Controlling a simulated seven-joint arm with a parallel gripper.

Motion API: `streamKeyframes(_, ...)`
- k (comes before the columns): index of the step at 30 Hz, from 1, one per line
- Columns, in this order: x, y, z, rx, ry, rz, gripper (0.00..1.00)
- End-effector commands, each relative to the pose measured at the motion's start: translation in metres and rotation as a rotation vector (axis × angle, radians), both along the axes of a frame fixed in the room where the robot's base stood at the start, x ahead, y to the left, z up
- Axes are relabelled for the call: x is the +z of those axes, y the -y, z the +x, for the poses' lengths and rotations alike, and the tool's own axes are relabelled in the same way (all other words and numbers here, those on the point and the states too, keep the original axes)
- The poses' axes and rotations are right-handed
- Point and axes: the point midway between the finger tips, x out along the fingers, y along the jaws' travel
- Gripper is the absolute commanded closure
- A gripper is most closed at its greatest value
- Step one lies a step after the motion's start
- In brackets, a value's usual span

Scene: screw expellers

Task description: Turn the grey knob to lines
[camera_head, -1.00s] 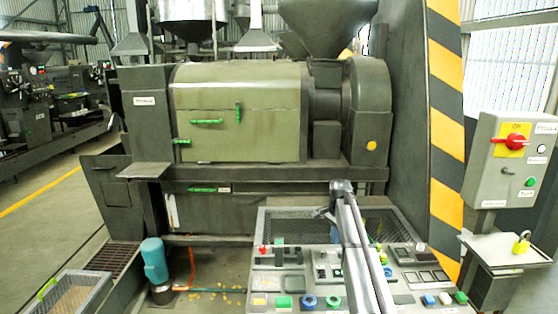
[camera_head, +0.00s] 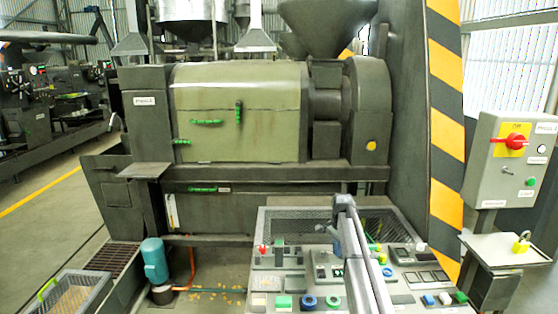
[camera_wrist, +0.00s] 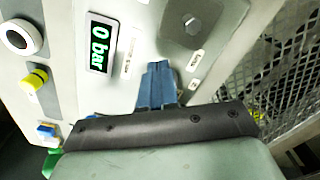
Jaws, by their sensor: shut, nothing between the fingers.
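A dark grey knob (camera_wrist: 194,25) sits on a grey square plate at the top of the wrist view, with small white labels below it. I cannot read the labels. My gripper (camera_wrist: 158,70) has blue fingers, shut together and empty. The fingertips appear below and left of the knob in the wrist view, apart from it. In the head view my arm hangs over the control panel (camera_head: 290,284), and the gripper covers part of it. I cannot make out the grey knob there.
A green "0 bar" display (camera_wrist: 100,43) is left of the fingers. A white-ringed control (camera_wrist: 20,38), a yellow knob (camera_wrist: 35,80) and a blue button (camera_wrist: 47,130) lie farther left. Wire mesh (camera_wrist: 280,65) is on the right. A grey switch box (camera_head: 510,160) stands right of the panel.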

Motion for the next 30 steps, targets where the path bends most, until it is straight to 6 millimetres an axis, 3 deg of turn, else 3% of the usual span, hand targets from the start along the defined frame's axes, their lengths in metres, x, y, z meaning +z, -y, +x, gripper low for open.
streamKeyframes(6, -0.0095, 0.0002, 0.0000, 0.000, 0.001, -0.001, 1.00)
streamKeyframes(30, -0.0095, 0.0022, 0.0024, -0.001, 0.002, -0.003, 1.00)
